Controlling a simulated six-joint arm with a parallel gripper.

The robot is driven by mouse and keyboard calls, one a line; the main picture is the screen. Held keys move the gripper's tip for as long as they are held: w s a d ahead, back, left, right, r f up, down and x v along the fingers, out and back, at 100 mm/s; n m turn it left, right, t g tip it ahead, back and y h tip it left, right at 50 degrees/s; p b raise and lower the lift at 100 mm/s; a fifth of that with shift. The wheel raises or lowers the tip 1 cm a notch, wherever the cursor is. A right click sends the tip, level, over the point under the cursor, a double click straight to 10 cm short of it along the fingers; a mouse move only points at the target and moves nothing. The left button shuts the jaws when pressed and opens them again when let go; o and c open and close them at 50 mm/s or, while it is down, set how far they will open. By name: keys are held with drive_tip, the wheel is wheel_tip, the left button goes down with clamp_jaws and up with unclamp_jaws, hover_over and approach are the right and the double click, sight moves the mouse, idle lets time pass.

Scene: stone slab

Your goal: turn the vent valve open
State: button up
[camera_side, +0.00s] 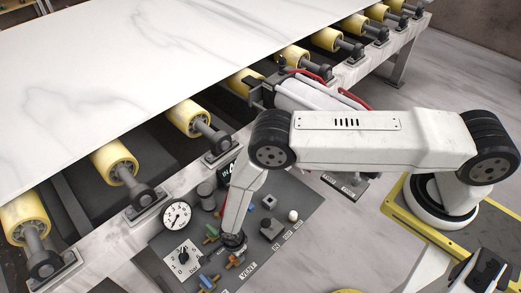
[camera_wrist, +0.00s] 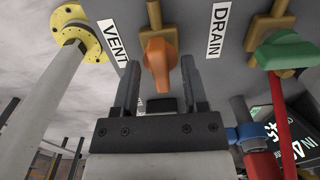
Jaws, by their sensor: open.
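The orange vent valve handle (camera_wrist: 160,68) sits on a brass body (camera_wrist: 154,16) beside the VENT label (camera_wrist: 113,42) in the wrist view. My gripper (camera_wrist: 161,62) is open, with one black finger on each side of the orange handle and a gap visible at both sides. The handle's lower end points back toward the gripper palm. In the side view the orange handle (camera_side: 235,262) shows just below my gripper (camera_side: 233,246), next to the VENT label (camera_side: 248,270). The fingertips are too small there to tell contact.
A green handle (camera_wrist: 284,50) near the DRAIN label (camera_wrist: 218,30) and a red hose (camera_wrist: 280,130) stand to the right. A yellow flange with a grey pipe (camera_wrist: 45,95) is at the left. A gauge (camera_side: 177,215) and a dial (camera_side: 183,257) share the panel.

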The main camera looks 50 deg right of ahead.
drive_tip(key=shift+r, duration=0.1)
drive_tip(key=shift+r, duration=3.8)
drive_tip(key=shift+r, duration=0.1)
drive_tip(key=shift+w+r, duration=0.15)
drive_tip(key=w+d+r+n, duration=0.1)
drive_tip(key=d+r+n, duration=0.25)
drive_tip(key=r, duration=0.35)
drive_tip(key=w+d+r+n+t, duration=0.1)
drive_tip(key=w+d+r+n, duration=0.1)
drive_tip(key=d+r, duration=0.3)
drive_tip(key=w+d+r+n, duration=0.1)
drive_tip(key=d+r+n, duration=0.2)
drive_tip(key=r, duration=0.5)
drive_tip(key=s+d+r+n+t, duration=0.1)
drive_tip(key=s+d+r+n, duration=0.8)
drive_tip(key=d+r, duration=0.3)
drive_tip(key=shift+s+d+r+n+t, duration=0.25)
drive_tip(key=shift+s+r+n+t, duration=0.1)
drive_tip(key=shift+s+r, duration=0.2)
